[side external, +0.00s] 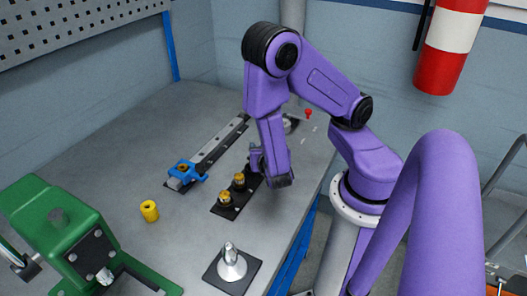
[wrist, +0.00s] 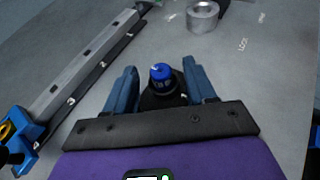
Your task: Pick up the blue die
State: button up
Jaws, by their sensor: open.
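The blue die (wrist: 161,74) is a small, round blue piece with dark marks on its side. In the wrist view it stands upright on a black base (wrist: 160,100), between the two blue fingers of my gripper (wrist: 159,66). The fingers are spread apart, with a gap on each side of the die. In the side view my gripper (side external: 256,158) is low over the far end of a black plate (side external: 232,207). I cannot make out the die there; my gripper seems to hide it.
Two brass pieces (side external: 239,181) stand on the black plate near my gripper. A metal rail (side external: 218,145) with a blue block (side external: 187,172) lies to the left. A yellow cylinder (side external: 149,211), a silver cone (side external: 231,265) and a green machine (side external: 70,230) are nearer the camera. A metal ring (wrist: 203,16) lies beyond the die.

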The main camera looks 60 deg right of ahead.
jog(key=shift+w+d+f, duration=0.15)
jog(key=shift+d+f, duration=0.15)
grip_shut()
jog(key=shift+r, duration=0.15)
notch_tip(320, 180, up, 10)
dwell(0.9)
